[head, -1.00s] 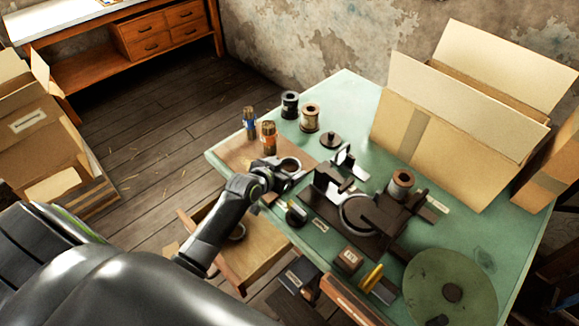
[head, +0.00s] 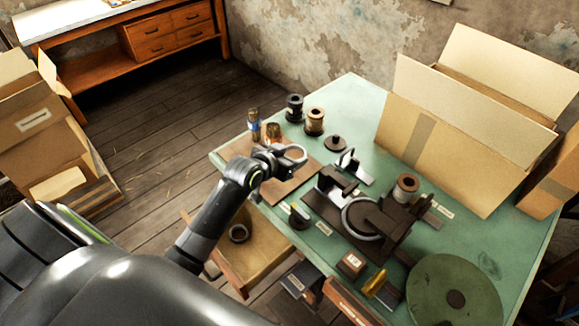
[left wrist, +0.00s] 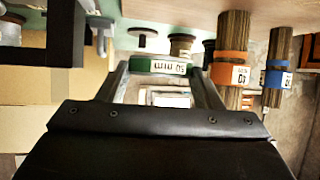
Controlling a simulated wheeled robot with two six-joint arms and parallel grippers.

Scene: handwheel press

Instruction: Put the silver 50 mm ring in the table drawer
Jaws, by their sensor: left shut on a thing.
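My left gripper (head: 284,156) is shut on a silver ring (head: 303,152), held above the brown board at the table's left corner. In the left wrist view the ring (left wrist: 150,66) sits between both fingers, with an upside-down label that reads 50 mm. The table drawer (head: 262,262) is pulled open below the table's left edge, below my left arm in the picture. A dark ring (head: 238,233) lies inside it. My forearm hides part of the drawer. My right gripper is out of view.
Orange-banded (left wrist: 231,72) and blue-banded (left wrist: 277,72) cylinders stand close by the held ring. Two spools (head: 314,121) stand behind. The handwheel press (head: 375,215) is to the right. A small dark stand (head: 299,217) is near the table edge above the drawer.

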